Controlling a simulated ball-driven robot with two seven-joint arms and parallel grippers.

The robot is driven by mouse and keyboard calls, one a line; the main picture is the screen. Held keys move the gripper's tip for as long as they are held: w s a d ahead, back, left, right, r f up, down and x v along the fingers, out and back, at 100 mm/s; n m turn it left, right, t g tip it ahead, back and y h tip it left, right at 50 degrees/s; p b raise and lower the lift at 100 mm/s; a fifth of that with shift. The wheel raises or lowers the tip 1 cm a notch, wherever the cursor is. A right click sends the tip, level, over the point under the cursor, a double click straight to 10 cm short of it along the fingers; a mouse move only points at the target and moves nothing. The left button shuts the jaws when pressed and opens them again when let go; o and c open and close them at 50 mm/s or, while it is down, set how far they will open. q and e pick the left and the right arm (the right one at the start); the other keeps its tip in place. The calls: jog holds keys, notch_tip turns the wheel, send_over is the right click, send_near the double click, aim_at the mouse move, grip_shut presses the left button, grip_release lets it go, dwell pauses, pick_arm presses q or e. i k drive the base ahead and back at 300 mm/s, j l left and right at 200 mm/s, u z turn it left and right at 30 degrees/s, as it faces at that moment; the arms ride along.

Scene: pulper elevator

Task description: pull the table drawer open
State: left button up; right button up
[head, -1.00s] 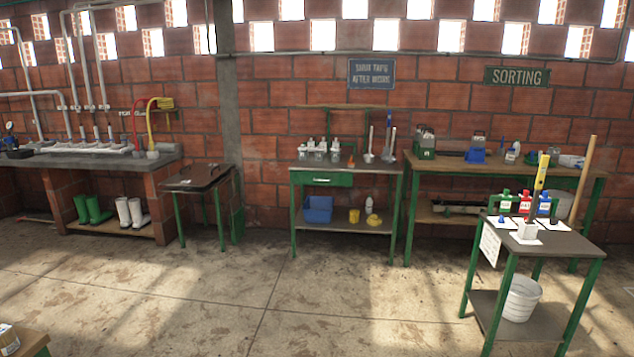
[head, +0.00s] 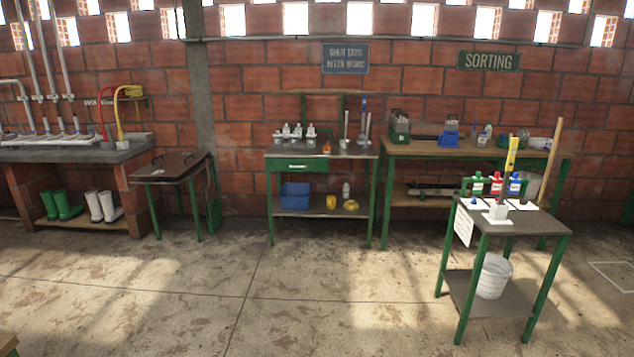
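In the head view, a green table drawer (head: 298,165) with a small pale handle sits under the top of a green-legged table (head: 272,205) against the brick wall. The drawer front looks flush with the table frame, so it appears closed. Neither of my grippers is in view.
Open concrete floor (head: 240,280) lies in front of the table. A small green-legged stand (head: 545,224) with bottles and a bucket (head: 494,276) is at the right front. A sorting bench (head: 540,151) adjoins on the right. A dark-topped table (head: 172,167) is on the left.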

aim_at(304, 164)
jog(key=i, duration=1.95)
